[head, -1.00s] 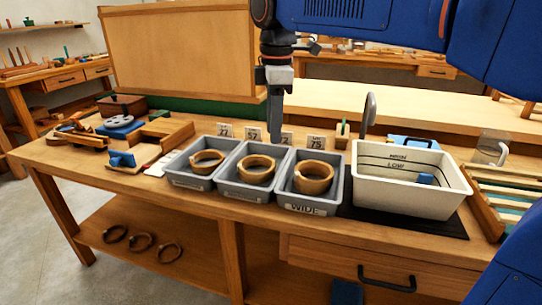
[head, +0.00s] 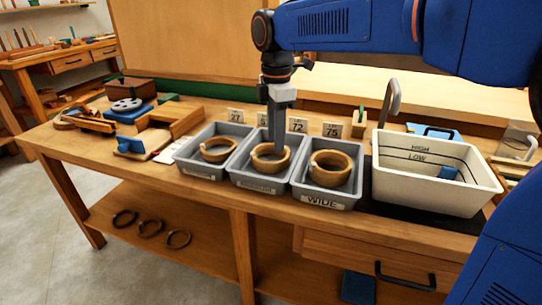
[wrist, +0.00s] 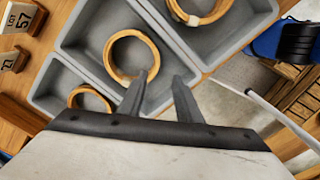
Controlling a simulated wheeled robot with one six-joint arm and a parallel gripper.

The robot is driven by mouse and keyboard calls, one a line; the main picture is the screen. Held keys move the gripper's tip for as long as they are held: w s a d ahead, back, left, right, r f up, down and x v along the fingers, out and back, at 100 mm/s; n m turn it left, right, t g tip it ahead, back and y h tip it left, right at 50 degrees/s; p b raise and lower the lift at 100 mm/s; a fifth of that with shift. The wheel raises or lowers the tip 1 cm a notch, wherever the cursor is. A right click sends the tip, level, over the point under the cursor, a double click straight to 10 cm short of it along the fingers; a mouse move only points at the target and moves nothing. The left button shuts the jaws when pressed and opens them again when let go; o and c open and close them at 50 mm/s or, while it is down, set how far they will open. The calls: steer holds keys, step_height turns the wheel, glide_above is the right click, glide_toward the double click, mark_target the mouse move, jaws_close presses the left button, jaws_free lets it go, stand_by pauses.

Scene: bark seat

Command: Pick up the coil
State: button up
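Three tan ring-shaped coils sit in separate grey trays in the head view: a left coil (head: 218,156), a middle coil (head: 262,166) and a right coil (head: 328,179), the last in a tray marked WIDE. My gripper (head: 277,150) points down over the middle tray, its fingertips overlapping the middle coil in view. In the wrist view my gripper (wrist: 158,76) is open, with a gap between its fingers. One finger overlaps the near rim of the middle coil (wrist: 107,56); the other shows outside that ring. The gripper is empty; whether it touches the coil cannot be told.
Small number cards (head: 332,130) stand behind the trays. A white basin (head: 430,195) marked HIGH and LOW stands to the right. Wooden pieces (head: 165,125) and a blue block lie to the left. Dark rings (head: 150,229) lie on the lower shelf.

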mark_target(274, 162)
steer(key=shift+w+a+f, duration=0.1)
steer(key=shift+w+f, duration=0.1)
steer(key=shift+f, duration=1.6)
steer(key=shift+w+f, duration=0.15)
steer(key=shift+f, duration=1.65)
steer(key=shift+c, duration=0.3)
jaws_close()
